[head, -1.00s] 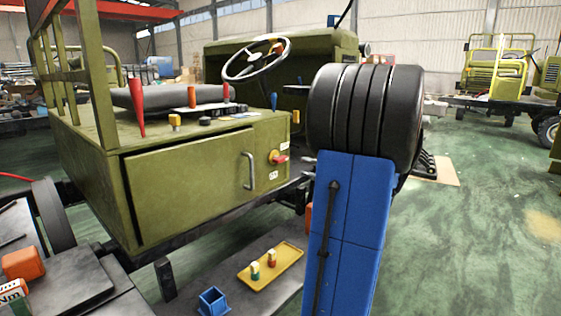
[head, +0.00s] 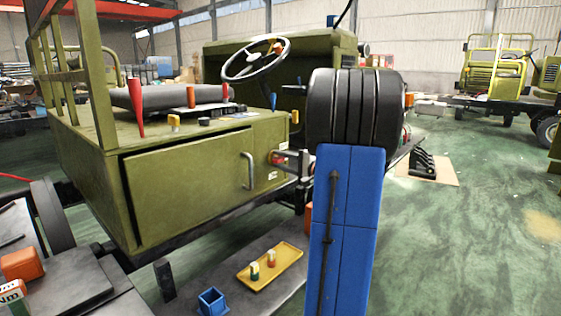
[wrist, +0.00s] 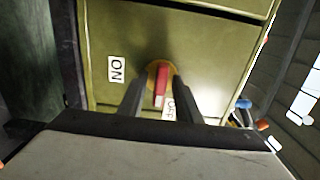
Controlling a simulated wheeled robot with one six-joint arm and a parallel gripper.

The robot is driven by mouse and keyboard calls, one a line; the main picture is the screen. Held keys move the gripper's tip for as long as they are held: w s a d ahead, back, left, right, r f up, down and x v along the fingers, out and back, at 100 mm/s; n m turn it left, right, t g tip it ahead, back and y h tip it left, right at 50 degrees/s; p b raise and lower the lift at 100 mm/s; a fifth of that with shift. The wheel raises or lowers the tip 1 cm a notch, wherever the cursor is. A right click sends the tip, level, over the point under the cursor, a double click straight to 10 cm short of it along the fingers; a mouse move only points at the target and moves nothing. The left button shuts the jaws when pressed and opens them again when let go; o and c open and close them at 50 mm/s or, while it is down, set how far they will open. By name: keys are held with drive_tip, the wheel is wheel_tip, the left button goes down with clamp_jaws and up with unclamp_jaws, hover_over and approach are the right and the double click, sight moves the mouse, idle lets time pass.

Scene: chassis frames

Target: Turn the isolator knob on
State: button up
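The isolator knob is a red handle on a yellow round base (wrist: 161,84), on the olive cabinet front. In the wrist view its handle points down toward the OFF label (wrist: 169,108). The ON label (wrist: 116,69) is to its left. My gripper (wrist: 160,90) is open, with one dark finger on each side of the red handle and small gaps showing. In the head view my gripper (head: 293,163) is at the panel's right end and partly hides the knob (head: 276,157).
The cabinet door handle (head: 248,170) is just left of the knob. A yellow tray (head: 283,272) with small knobs and a blue open box (head: 212,302) lie below. A steering wheel (head: 255,59) is above.

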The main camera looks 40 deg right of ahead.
drive_tip(key=shift+w, duration=0.1)
drive_tip(key=shift+c, duration=0.3)
clamp_jaws()
drive_tip(key=shift+m, duration=0.4)
drive_tip(key=m, duration=0.3)
drive_tip(key=shift+m, duration=0.4)
drive_tip(key=m, duration=0.4)
drive_tip(key=shift+m, duration=0.3)
drive_tip(key=m, duration=0.4)
drive_tip(key=shift+f, duration=0.1)
drive_tip(key=m, duration=0.4)
drive_tip(key=shift+m, duration=0.6)
